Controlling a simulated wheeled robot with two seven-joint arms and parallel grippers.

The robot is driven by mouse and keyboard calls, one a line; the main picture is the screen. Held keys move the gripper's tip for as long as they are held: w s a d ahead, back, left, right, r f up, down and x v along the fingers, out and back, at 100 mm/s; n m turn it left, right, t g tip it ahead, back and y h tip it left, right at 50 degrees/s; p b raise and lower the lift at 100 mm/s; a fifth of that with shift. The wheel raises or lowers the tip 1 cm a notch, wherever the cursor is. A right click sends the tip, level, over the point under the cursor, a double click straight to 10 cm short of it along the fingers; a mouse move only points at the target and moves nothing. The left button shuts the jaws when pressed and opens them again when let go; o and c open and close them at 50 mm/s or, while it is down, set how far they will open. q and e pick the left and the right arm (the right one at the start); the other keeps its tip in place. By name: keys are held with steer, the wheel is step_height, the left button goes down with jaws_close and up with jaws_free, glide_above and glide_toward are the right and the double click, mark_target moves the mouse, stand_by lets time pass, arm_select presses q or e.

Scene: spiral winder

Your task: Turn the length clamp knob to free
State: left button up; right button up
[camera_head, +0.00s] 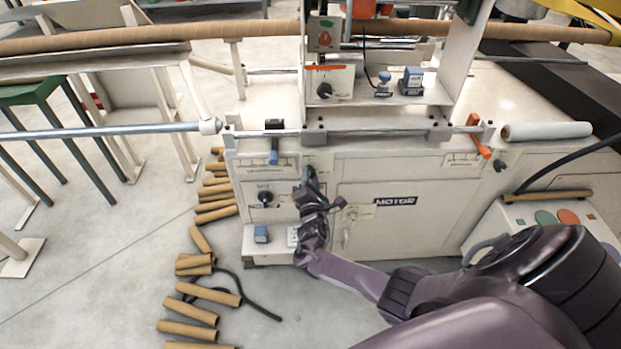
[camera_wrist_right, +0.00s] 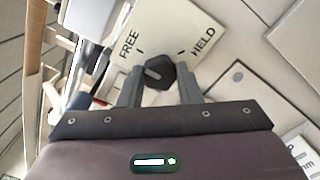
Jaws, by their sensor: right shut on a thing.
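The length clamp knob (camera_wrist_right: 158,73) is dark and faceted, on a cream plate (camera_wrist_right: 168,28) lettered FREE and HELD, seen in the right wrist view. FREE stands at the left of the plate and HELD at the right. A grey bar shows on the knob's face; I cannot tell surely which mark it points to. My right gripper (camera_wrist_right: 158,88) has one finger on each side of the knob and is shut on it. My left gripper is not in view.
A MOTOR door (camera_head: 395,225) lies right of the gripper. Another black knob (camera_head: 265,197) is to its left. Several cardboard tubes (camera_head: 208,294) lie on the floor at left.

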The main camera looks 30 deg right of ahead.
steer(key=shift+f, duration=0.1)
steer(key=o, duration=1)
steer(key=p+v, duration=0.1)
steer(key=v, duration=0.7)
steer(key=shift+d, duration=0.1)
